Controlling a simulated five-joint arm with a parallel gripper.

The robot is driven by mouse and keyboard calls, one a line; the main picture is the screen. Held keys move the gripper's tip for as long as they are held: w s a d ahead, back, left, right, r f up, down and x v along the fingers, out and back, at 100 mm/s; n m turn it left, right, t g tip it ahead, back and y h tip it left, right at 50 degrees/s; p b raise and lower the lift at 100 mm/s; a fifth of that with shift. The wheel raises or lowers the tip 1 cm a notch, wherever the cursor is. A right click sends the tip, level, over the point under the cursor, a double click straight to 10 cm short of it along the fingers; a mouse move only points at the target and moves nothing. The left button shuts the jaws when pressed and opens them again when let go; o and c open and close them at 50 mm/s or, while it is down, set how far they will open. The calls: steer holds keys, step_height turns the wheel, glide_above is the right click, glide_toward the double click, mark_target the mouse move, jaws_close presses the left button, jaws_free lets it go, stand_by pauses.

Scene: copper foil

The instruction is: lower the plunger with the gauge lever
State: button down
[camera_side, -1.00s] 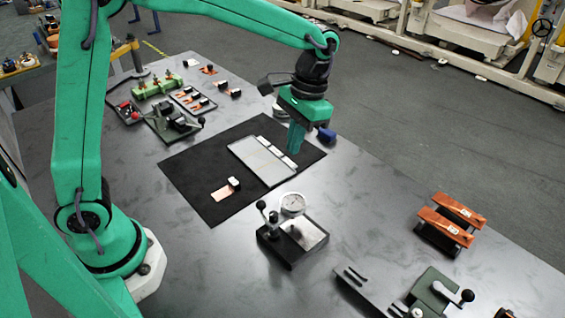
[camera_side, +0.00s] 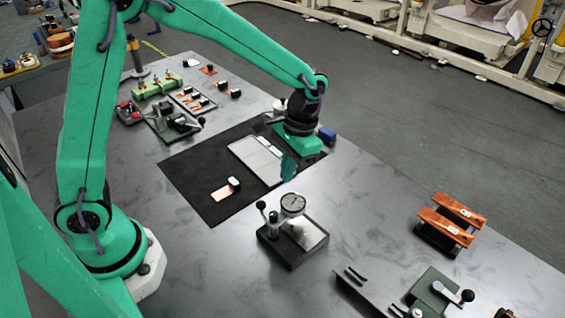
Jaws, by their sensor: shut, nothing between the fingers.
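The thickness gauge (camera_side: 292,232) stands on the table in front of the black mat. It has a round white dial (camera_side: 292,204), a dark base and a bright metal plate. Its lever with a black ball knob (camera_side: 261,205) stands up at the gauge's left side. The plunger under the dial is too small to make out. My gripper (camera_side: 288,178) points down, shut and empty, above and behind the dial, near the mat's right part. It appears apart from the gauge and lever.
Copper bars on a stand (camera_side: 447,222) are at right. A green device (camera_side: 435,290) stands front right. Bare table lies between the gauge and the bars.

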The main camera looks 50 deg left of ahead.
mark_target(263, 201)
steer(key=shift+s+a+f, duration=0.2)
steer(key=shift+s+f, duration=0.8)
steer(key=shift+s, duration=0.05)
steer(key=shift+s+a+f, duration=0.15)
steer(key=shift+s+f, duration=0.85)
steer(key=shift+s, duration=0.05)
steer(key=shift+s+a+n, duration=0.25)
steer(key=shift+s+n, duration=0.15)
steer(key=shift+n, duration=0.3)
steer(key=shift+s+a+n, duration=0.25)
steer(key=shift+s+n, duration=0.25)
steer(key=shift+n, duration=0.2)
steer(key=shift+s+a, duration=0.15)
steer(key=shift+s, duration=0.55)
steer(key=shift+s+a, duration=0.1)
steer(key=shift+s, duration=0.6)
steer(key=shift+s+d, duration=0.25)
steer(key=shift+s, duration=1)
